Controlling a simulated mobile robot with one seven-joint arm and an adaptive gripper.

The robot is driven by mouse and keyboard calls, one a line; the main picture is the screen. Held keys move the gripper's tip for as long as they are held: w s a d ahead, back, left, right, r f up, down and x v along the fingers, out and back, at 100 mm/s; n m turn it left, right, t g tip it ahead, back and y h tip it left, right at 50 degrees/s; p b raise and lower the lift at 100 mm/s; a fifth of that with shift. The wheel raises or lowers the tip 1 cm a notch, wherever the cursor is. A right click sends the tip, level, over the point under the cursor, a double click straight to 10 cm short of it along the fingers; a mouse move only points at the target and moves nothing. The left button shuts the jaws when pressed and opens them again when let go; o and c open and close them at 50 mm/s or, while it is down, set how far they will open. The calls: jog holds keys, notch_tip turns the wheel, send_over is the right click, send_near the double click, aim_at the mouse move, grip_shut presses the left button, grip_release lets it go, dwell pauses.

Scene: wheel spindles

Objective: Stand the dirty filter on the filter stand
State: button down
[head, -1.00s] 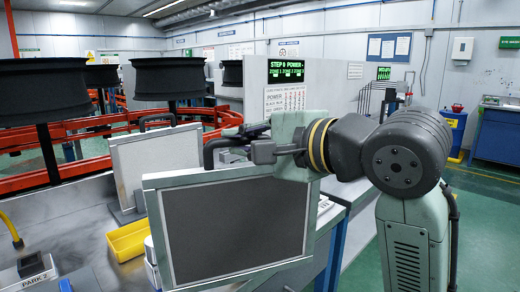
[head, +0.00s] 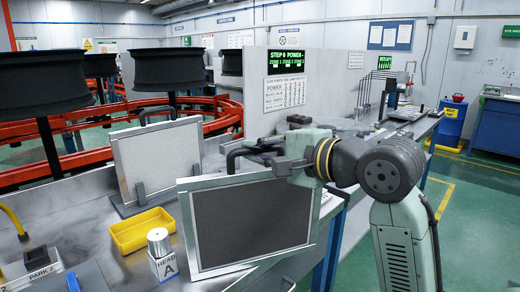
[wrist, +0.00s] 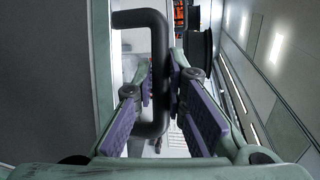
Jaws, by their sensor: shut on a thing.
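The dirty filter (head: 253,222) is a dark grey panel in a silver frame with a black handle. It hangs upright in front of the bench in the head view. My gripper (head: 268,160) is shut on the handle at its top edge. In the wrist view the black handle (wrist: 158,60) lies between the two purple-padded fingers (wrist: 163,90). A second, pale filter (head: 158,157) stands upright on the bench at the left, in a dark stand (head: 130,206). The held filter hides part of the bench, and I see no empty filter stand.
A yellow tray (head: 143,231) and a block marked HEAD A (head: 162,258) with a metal cylinder sit on the bench, left of the held filter. Dark wheels (head: 169,74) stand on spindles behind. Another bench with items extends at the back right. Green floor is open at the right.

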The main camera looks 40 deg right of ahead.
jog(key=shift+f, duration=0.1)
jog(key=c, duration=1.6)
grip_release()
jog(key=shift+c, duration=0.2)
jog(key=shift+r, duration=0.2)
jog(key=s+r+b, duration=0.2)
jog(key=s, duration=1)
jog(key=shift+d, duration=0.45)
